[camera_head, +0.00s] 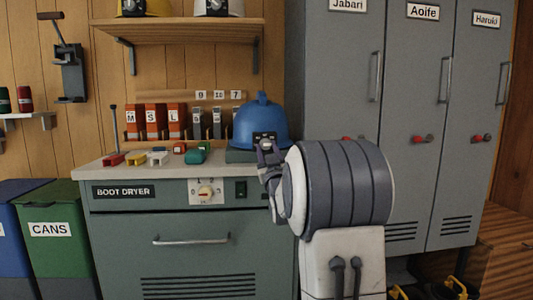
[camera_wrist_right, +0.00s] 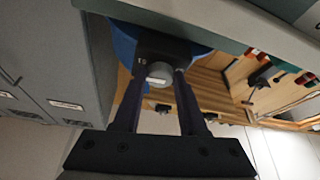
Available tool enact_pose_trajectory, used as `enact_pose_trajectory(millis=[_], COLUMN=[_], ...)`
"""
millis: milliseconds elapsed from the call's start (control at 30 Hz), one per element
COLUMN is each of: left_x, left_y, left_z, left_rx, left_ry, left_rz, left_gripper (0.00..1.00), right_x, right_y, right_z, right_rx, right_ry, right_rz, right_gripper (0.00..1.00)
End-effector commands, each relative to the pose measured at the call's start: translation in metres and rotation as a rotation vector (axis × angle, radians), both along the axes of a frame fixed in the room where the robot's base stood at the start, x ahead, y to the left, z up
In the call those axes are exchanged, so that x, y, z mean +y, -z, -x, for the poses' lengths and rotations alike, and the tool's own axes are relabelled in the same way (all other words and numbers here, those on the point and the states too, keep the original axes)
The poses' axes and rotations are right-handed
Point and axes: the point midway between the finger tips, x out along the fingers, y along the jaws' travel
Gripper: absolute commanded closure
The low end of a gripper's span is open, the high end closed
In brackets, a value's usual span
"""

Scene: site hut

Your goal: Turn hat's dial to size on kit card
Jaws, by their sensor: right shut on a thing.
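A blue hard hat (camera_head: 259,122) sits on a dark block (camera_head: 240,156) at the right end of the boot dryer top. In the right wrist view, the blue shell (camera_wrist_right: 123,42) shows behind a dark band (camera_wrist_right: 165,47) with a round grey dial (camera_wrist_right: 159,73) carrying a pale mark. My right gripper (camera_head: 266,145) is at the hat's front. In the wrist view, its two fingers (camera_wrist_right: 160,80) are on either side of the dial and shut on it. The dial's size marks are too small to read. I cannot make out a kit card. My left gripper is out of view.
The boot dryer (camera_head: 190,245) has a dial and switch on its front. Its top (camera_head: 100,172) holds small coloured items. Grey lockers (camera_head: 335,60) rise at right; bins (camera_head: 52,250) stand at left.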

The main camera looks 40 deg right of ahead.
Motion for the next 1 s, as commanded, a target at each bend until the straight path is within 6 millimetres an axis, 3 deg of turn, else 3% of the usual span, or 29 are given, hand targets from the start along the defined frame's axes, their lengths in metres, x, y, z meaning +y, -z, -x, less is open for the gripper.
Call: enact_pose_trajectory(millis=[433, 1000], left_x=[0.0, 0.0], left_y=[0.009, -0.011], left_z=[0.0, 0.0], left_rx=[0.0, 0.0], left_ry=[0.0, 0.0], left_rz=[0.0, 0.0], left_gripper=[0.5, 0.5], right_x=[-0.005, -0.007], right_y=[-0.002, -0.009], right_z=[0.003, 0.004], right_rx=[0.221, 0.505], right_ry=[0.003, 0.002], right_rz=[0.359, 0.82], right_gripper=[1.0, 1.0])
